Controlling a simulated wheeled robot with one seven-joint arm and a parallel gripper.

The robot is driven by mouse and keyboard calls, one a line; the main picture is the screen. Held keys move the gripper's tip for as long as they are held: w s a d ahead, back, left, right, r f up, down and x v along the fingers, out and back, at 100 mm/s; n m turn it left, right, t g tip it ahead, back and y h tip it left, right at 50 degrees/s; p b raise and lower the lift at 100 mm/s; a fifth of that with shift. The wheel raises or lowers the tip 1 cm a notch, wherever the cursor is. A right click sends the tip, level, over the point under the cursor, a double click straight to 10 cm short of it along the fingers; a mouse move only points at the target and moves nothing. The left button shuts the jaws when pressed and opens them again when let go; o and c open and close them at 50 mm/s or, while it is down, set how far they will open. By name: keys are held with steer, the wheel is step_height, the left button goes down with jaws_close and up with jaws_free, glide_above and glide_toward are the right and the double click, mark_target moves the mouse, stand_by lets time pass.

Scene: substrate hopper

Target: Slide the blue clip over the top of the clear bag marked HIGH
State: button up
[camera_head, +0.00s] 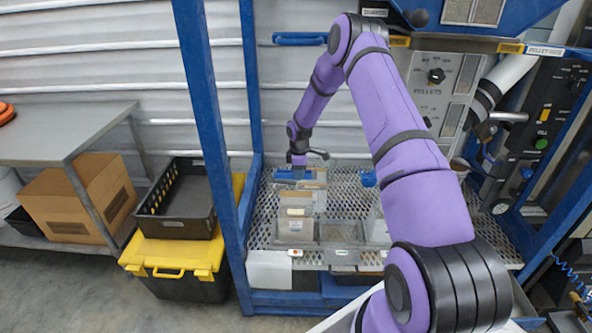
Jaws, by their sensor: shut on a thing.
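My gripper (299,164) points down over the perforated shelf of the blue frame, small in the view. It is shut on the blue clip (290,175), a short flat bar lying crosswise just under the fingers. Clear bags stand upright in a row on the shelf below and in front of the clip. One bag (296,199) has tan contents, and another (294,229) stands nearer the front. The clip appears at the top of the rearmost bag, but I cannot tell whether it touches or is around it. The HIGH marking is too small to read.
The perforated shelf (345,188) has bare room right of the bags. A second blue piece (368,178) sits there, partly beside my arm. A blue post (213,130) stands left of the shelf. A black crate (178,200) rests on a yellow-lidded box (172,250) farther left.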

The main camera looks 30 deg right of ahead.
mark_target(299, 193)
steer(key=shift+d+f, duration=0.1)
steer(key=shift+f, duration=4.55)
steer(key=o, duration=1.6)
steer(key=shift+c, duration=0.2)
steer(key=shift+r, duration=0.1)
steer(key=shift+r, duration=3.4)
steer(key=shift+s, duration=0.1)
